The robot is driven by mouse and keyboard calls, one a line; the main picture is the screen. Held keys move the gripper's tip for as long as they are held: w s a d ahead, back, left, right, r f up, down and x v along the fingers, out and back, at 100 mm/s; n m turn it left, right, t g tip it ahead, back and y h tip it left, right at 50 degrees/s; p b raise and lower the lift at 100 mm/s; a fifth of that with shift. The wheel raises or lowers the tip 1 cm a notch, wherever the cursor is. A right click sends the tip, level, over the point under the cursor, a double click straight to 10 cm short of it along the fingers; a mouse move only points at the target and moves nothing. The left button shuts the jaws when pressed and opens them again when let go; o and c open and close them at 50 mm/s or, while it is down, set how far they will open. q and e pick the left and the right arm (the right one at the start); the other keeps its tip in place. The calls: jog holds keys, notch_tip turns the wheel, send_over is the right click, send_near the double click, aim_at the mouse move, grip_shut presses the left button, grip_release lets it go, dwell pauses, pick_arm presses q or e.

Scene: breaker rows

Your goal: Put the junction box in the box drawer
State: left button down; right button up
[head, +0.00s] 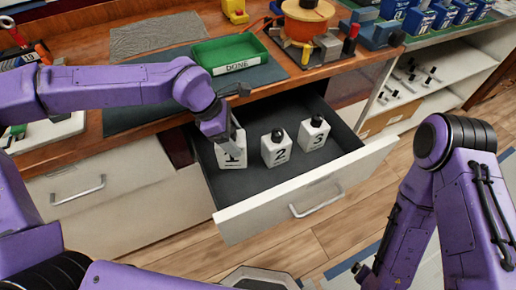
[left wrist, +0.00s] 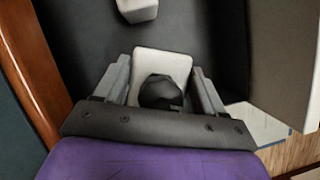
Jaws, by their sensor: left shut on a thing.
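A white junction box marked 1 (head: 232,157) with a black knob stands at the left inside the open drawer (head: 290,197). My left gripper (head: 226,136) reaches down into the drawer and is shut on this box. In the left wrist view the white box (left wrist: 163,62) and its black knob lie between the two fingers (left wrist: 160,88). I cannot tell whether the box touches the drawer floor. My right gripper (head: 365,274) hangs low at the right, away from the drawer, and its fingers are not clear.
White boxes marked 2 (head: 276,151) and 3 (head: 314,135) stand in the drawer to the right. A green tray labelled DONE (head: 230,53) and a cable spool (head: 306,22) sit on the wooden bench above. Dark drawer floor is free in front of the boxes.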

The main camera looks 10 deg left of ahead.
pick_arm(q)
notch_tip(320, 180, down, 8)
jog(key=shift+w+f, duration=0.1)
jog(key=shift+w, duration=0.05)
jog(key=shift+c, duration=1.8)
grip_release()
jog(key=shift+f, duration=0.1)
jog(key=v, duration=0.7)
jog(key=shift+a+r, duration=0.1)
jog(key=shift+r, duration=0.25)
